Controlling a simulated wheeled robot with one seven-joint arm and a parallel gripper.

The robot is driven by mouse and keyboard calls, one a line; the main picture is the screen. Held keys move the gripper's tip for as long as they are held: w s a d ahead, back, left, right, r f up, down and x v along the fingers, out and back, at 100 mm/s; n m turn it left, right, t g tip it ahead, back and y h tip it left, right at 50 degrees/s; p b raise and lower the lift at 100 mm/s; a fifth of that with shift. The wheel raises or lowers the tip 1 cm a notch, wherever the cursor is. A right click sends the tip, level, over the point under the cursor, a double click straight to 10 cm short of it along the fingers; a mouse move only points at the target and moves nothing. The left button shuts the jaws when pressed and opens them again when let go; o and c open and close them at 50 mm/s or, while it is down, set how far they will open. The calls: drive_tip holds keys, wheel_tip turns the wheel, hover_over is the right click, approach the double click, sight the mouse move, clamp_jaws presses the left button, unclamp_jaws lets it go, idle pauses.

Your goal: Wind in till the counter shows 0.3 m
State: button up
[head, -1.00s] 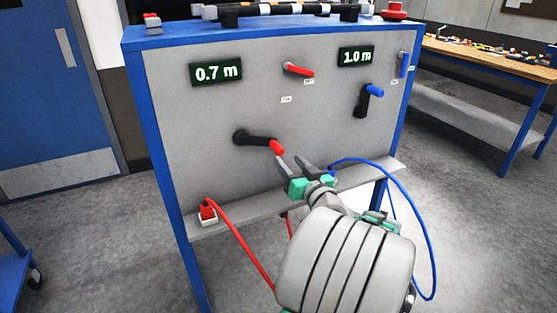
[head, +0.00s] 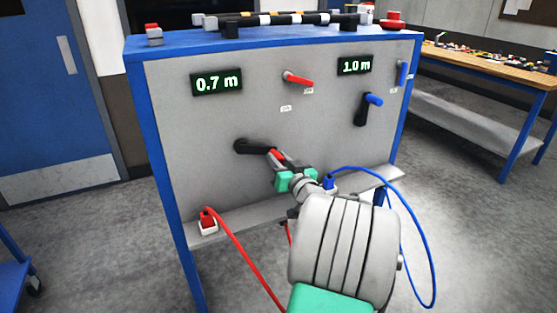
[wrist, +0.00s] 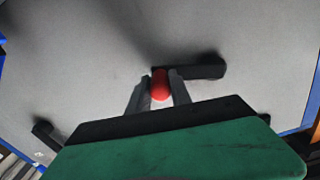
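The grey panel (head: 190,125) has a counter (head: 217,84) at the upper left reading 0.7 m and a second counter (head: 355,66) at the upper right reading 1.0 m. Below the left counter is a black crank arm (head: 250,147), its free end pointing right, with a red handle (head: 277,154). The arm (wrist: 200,71) and the handle (wrist: 160,86) also show in the wrist view. My gripper (head: 279,160) is at the red handle. In the wrist view its fingers (wrist: 160,92) stand close against both sides of the handle, with no clear gap.
A black crank with a blue handle (head: 374,100) sits right of my gripper. A red lever (head: 297,79) is above it. Red (head: 245,245) and blue (head: 425,220) cables hang from plugs along the lower ledge (head: 230,226). A workbench (head: 490,65) stands at the right.

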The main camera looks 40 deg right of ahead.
clamp_jaws()
idle(0.9)
